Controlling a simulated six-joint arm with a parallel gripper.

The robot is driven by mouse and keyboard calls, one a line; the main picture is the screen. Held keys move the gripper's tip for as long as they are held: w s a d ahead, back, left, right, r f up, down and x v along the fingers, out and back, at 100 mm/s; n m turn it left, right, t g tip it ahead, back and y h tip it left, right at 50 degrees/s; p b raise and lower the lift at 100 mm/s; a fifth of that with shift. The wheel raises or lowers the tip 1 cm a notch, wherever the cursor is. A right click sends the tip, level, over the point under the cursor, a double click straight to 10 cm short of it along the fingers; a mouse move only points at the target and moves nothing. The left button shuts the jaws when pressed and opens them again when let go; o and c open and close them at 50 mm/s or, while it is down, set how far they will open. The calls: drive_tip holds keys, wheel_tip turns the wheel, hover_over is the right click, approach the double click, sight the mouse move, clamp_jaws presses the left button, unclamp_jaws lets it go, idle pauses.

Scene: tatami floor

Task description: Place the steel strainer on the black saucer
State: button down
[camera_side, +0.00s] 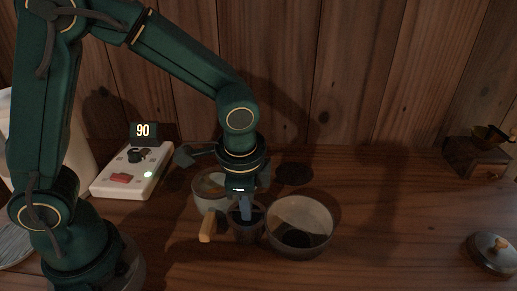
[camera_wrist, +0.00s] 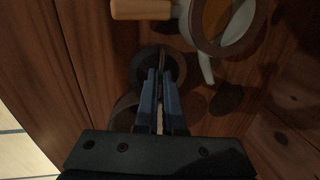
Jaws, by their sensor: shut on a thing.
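The steel strainer (camera_side: 247,232) is a small dark grey cup below my gripper (camera_side: 244,208). In the wrist view the strainer (camera_wrist: 146,60) shows as a grey ring at the fingertips. My gripper (camera_wrist: 160,76) has its blue fingers shut on the strainer's wall. I cannot tell whether the strainer's base touches the table. The black saucer (camera_side: 294,173) appears as a dark, flat disc behind and to the right of the gripper, with nothing visible on it. It also shows in the wrist view (camera_wrist: 228,97), right of the fingers and apart from the strainer.
A pale teapot (camera_side: 207,187) with a wooden handle (camera_side: 208,226) stands close on the left. A bowl (camera_side: 318,210) with a dark bottom stands close on the right. A white scale-like device (camera_side: 122,183) reads 90. A lid (camera_side: 491,250) lies far right. The right middle is clear.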

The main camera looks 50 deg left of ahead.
idle(0.3)
drive_tip(key=w+r+m, duration=0.3)
drive_tip(key=r+m, duration=0.1)
drive_tip(key=r, duration=0.8)
drive_tip(key=w+a+r, duration=0.1)
drive_tip(key=w+a, duration=0.3)
drive_tip(key=a, duration=0.4)
drive_tip(key=w+a, duration=0.3)
drive_tip(key=a, duration=0.4)
drive_tip(key=shift+h, duration=0.4)
drive_tip(key=shift+w+d+f, duration=0.8)
drive_tip(key=shift+d+f, duration=0.85)
drive_tip(key=shift+f, duration=0.2)
drive_tip(key=shift+w+d+f, duration=0.85)
drive_tip(key=shift+d+f, duration=0.75)
drive_tip(key=shift+f, duration=0.3)
drive_tip(key=shift+w+d+f, duration=0.8)
drive_tip(key=shift+d+f, duration=0.85)
drive_tip(key=shift+f, duration=0.2)
drive_tip(key=shift+f, duration=0.1)
